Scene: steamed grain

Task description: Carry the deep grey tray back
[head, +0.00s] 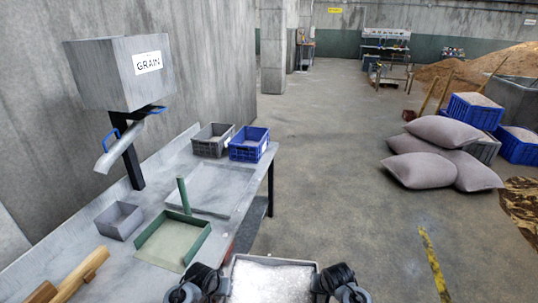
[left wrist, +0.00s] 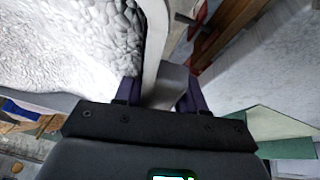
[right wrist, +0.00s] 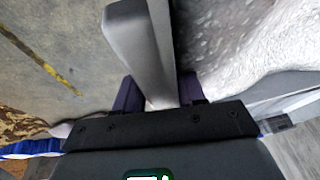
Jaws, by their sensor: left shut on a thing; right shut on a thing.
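The deep grey tray (head: 317,268) is at the bottom middle of the head view, in front of me and to the right of the bench. White grain fills it. My left gripper (head: 222,284) is shut on its left wall, and my right gripper (head: 324,284) is shut on its right wall. The gripped wall shows between the fingers in the left wrist view (left wrist: 156,50) and in the right wrist view (right wrist: 135,45). The tray looks about level. Its near side is cut off by the frame.
The metal bench (head: 135,172) on the left carries a green dustpan-like tray (head: 172,240), a small grey box (head: 119,221), a grey crate (head: 212,140), a blue crate (head: 249,144) and wooden pieces (head: 80,275). A GRAIN hopper (head: 120,75) stands behind. Sacks (head: 440,155) lie right; the floor between is clear.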

